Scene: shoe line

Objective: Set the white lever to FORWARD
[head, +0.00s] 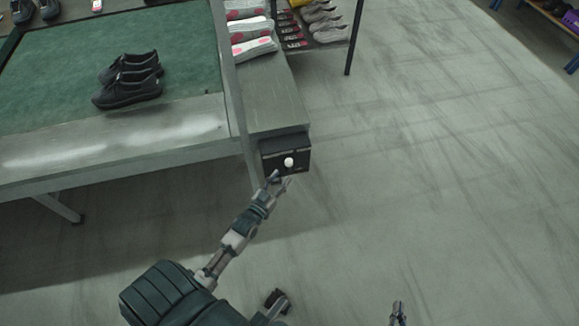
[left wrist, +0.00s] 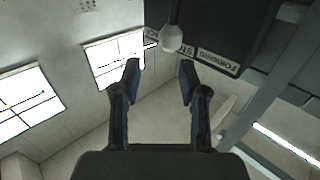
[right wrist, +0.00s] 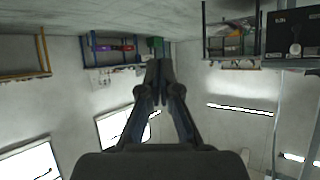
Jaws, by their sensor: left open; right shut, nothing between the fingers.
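The white lever knob (head: 289,162) stands on the front of a black control box (head: 273,150) at the end of the workbench. In the left wrist view the knob (left wrist: 171,39) hides part of the label strip, between a partly covered label and one starting "ST". The FORWARD label (left wrist: 219,62) lies to the right of it. My left gripper (head: 281,180) is open, just below the knob and apart from it; its fingertips also show in the left wrist view (left wrist: 160,72). My right gripper (head: 397,312) is shut and empty, low and away from the box.
Black shoes (head: 130,80) stand on the green bench mat (head: 55,80). The floor (head: 430,170) to the right is clear.

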